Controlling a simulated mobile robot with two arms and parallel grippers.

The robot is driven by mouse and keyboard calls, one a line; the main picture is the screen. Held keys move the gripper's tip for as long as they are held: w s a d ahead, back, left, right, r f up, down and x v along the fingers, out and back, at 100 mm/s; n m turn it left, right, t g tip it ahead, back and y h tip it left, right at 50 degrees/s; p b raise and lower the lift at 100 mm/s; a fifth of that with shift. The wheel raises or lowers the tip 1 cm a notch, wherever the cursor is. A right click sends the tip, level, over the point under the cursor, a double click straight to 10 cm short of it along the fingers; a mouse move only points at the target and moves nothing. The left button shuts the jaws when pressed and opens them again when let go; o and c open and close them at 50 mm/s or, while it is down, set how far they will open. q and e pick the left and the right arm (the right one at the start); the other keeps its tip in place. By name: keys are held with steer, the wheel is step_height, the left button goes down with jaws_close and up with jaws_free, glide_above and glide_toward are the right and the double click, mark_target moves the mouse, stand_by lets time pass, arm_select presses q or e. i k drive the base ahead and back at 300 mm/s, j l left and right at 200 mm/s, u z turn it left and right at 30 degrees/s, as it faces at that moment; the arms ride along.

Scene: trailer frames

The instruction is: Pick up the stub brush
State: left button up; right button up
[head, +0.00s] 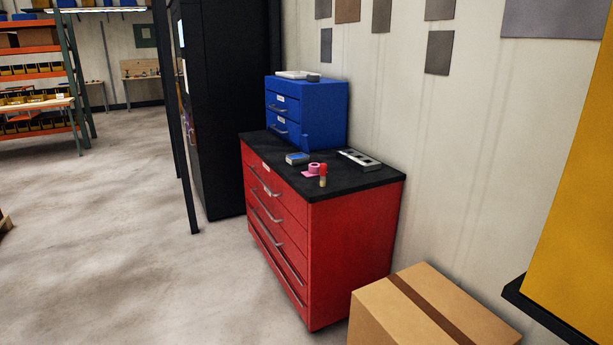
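A small upright object with a red top and a pale tan lower part, which looks like the stub brush (323,176), stands near the front right part of the black top of a red drawer cabinet (350,255). It is small in the head view, so its details are hard to tell. A pink roll of tape (313,169) lies just to its left and slightly behind it. Neither of my grippers is in view.
A blue drawer box (325,105) stands behind. A cardboard box (430,310) is at front right. The left floor (130,240) is clear.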

mark_target(323, 167)
steer(key=i+j+z, duration=0.1)
steer(key=i+j, duration=0.25)
steer(key=i+j+z, duration=0.1)
steer(key=i+j, duration=0.25)
steer(key=i+j+z, duration=0.1)
steer(key=i+j, duration=0.2)
steer(key=j, duration=0.2)
steer(key=i+j+z, duration=0.1)
steer(key=i+j, duration=0.2)
steer(key=j, duration=0.2)
